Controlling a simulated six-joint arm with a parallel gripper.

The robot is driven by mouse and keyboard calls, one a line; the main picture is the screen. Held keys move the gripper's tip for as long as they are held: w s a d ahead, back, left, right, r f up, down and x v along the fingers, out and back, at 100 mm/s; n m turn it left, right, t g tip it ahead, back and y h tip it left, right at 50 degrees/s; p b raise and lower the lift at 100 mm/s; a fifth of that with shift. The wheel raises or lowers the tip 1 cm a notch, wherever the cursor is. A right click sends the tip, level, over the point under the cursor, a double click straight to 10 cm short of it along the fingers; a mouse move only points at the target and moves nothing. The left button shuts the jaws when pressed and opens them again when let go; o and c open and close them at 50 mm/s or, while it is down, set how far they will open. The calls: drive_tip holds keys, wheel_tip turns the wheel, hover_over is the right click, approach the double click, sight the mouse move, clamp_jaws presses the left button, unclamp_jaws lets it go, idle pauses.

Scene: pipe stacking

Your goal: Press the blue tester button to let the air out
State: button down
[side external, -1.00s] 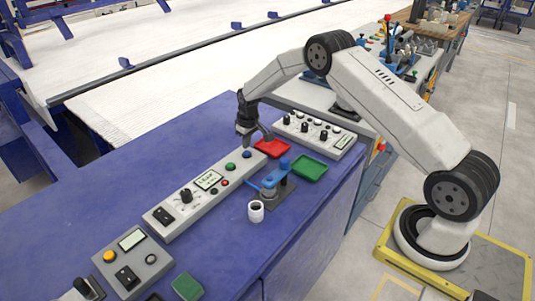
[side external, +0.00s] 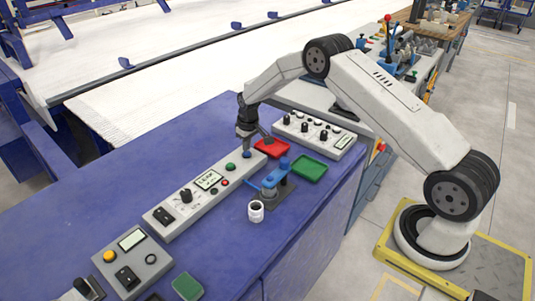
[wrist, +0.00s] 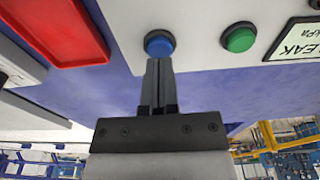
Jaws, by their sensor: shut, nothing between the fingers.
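The blue button (side external: 247,154) sits at the far right end of the long grey tester panel (side external: 176,228). In the wrist view the blue button (wrist: 159,41) is a round cap in a dark collar, straight ahead of the fingertips. My gripper (side external: 244,147) is shut and empty, pointing down at the button. In the wrist view the closed fingertips (wrist: 159,61) overlap the button's near edge; whether they touch it I cannot tell. A green button (side external: 231,167) is beside it, followed by the display (side external: 209,180), which reads LEAK in the wrist view.
A blue clamp fixture (side external: 272,181) and a white cup-like pipe piece (side external: 256,212) stand in front.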

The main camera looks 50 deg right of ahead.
sight(247, 153)
drive_tip(key=shift+f, duration=0.8)
idle(0.9)
drive_tip(key=shift+r, duration=3.5)
drive_tip(key=shift+r, duration=0.1)
drive_tip(key=shift+s+a+r, duration=0.15)
drive_tip(key=shift+s+a, duration=0.05)
drive_tip(key=s+a+r, duration=0.3)
drive_tip(key=s+a, duration=0.1)
drive_tip(key=s, duration=0.5)
drive_tip(key=s+a+r, duration=0.3)
drive_tip(key=s+a, duration=0.1)
drive_tip(key=s, duration=0.6)
drive_tip(key=s+a+r+t, duration=0.1)
drive_tip(key=s+a+r, duration=0.2)
drive_tip(key=s, duration=0.7)
drive_tip(key=shift+s+a, duration=0.2)
drive_tip(key=shift+a, duration=0.6)
